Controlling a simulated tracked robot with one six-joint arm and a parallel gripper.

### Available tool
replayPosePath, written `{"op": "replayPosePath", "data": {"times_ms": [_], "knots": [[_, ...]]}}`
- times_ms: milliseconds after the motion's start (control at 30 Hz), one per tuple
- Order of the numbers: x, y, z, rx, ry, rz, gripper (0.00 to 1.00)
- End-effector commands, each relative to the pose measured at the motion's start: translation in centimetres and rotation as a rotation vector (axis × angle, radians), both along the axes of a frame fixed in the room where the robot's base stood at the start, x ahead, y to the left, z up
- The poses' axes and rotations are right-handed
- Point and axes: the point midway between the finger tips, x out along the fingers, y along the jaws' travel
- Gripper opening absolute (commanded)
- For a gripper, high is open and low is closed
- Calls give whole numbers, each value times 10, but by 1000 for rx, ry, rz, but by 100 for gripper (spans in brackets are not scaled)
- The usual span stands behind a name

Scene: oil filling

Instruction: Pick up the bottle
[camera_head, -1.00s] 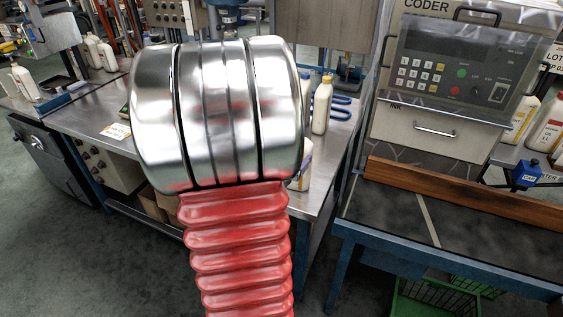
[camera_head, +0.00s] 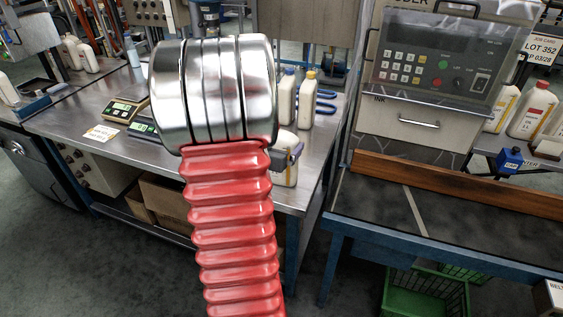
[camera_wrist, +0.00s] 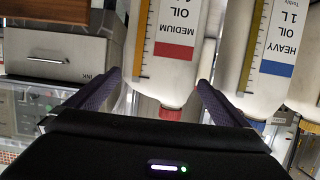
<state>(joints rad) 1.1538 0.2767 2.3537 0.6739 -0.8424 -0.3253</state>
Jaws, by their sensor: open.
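In the wrist view, which is upside down, a white bottle labelled MEDIUM OIL (camera_wrist: 168,75) with a red label band and red cap lies between the two dark fingers of my gripper (camera_wrist: 158,79). The fingers are spread, with no clear grip on it. A HEAVY OIL bottle (camera_wrist: 262,60) with a blue band is just right of the right finger. In the head view, my red ribbed arm and silver wrist hide most of the gripper. A white bottle (camera_head: 287,172) is partly visible behind the wrist's right side, on the steel table; its top is covered.
Two white bottles, one blue-capped (camera_head: 286,98) and one yellow-capped (camera_head: 307,103), stand farther back on the steel table (camera_head: 240,185). Scales (camera_head: 122,111) sit left of my arm. The coder machine (camera_head: 440,70) stands right, above a dark conveyor (camera_head: 440,215). Green crates (camera_head: 425,295) are below.

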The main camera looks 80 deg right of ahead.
Motion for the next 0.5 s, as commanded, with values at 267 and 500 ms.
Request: {"op": "replayPosePath", "data": {"times_ms": [267, 500], "knots": [[-2, -15, -5, 1, 0, 0, 100], [-2, -15, -5, 0, 0, 0, 100]]}}
